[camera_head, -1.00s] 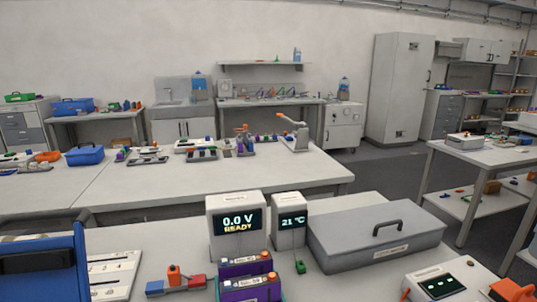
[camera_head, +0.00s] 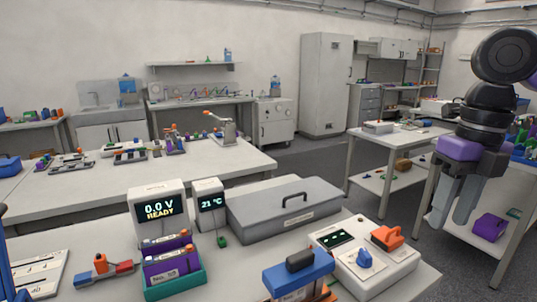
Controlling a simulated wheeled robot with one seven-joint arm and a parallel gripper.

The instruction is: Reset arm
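My arm hangs in from the upper right, with black joints and a purple section above the gripper. My gripper (camera_head: 450,215) points down at the right, beyond the bench's right side. Its two grey fingers stand apart with nothing visible between them, so it looks open and empty. The battery cycler (camera_head: 157,208), a white box reading "0.0 V READY", stands on the near bench. In front of it, purple battery cells (camera_head: 172,268) sit in a green holder (camera_head: 175,288). My gripper is well clear of both.
A thermometer box (camera_head: 211,206) reads 21 °C. A grey lidded case (camera_head: 285,210) lies beside it. A side table (camera_head: 400,140) stands at the right; grey floor lies between.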

